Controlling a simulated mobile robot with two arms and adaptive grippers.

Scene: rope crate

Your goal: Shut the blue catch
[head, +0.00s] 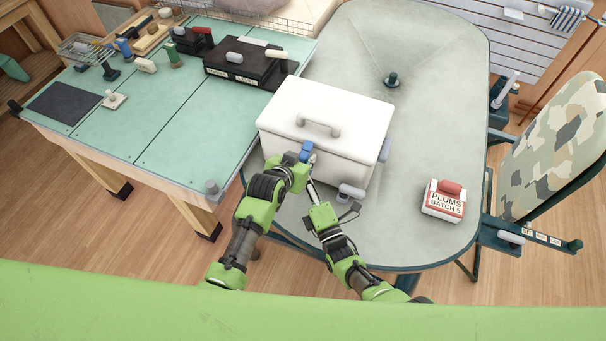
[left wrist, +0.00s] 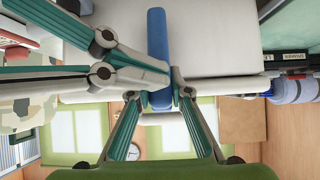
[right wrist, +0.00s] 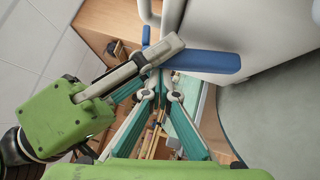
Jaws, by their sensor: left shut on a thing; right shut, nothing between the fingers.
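The white crate (head: 330,112) stands on the grey rounded table with its lid on. The blue catch (head: 306,150) is at the lid's front edge; it shows as a blue bar in the left wrist view (left wrist: 157,40) and the right wrist view (right wrist: 205,60). My left gripper (head: 300,160) is shut on the blue catch, its fingertips (left wrist: 165,88) at one end of the bar. My right gripper (head: 313,160) is shut and empty close beside it, its fingertips (right wrist: 158,78) just under the bar. The fingers partly hide the catch, and I cannot tell whether it is latched.
A grey catch (head: 351,191) sticks out low at the crate's front right. A plums box (head: 443,198) stands to the right on the grey table (head: 430,110). The green workbench (head: 170,110) on the left holds a black case (head: 240,62) and several small items.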

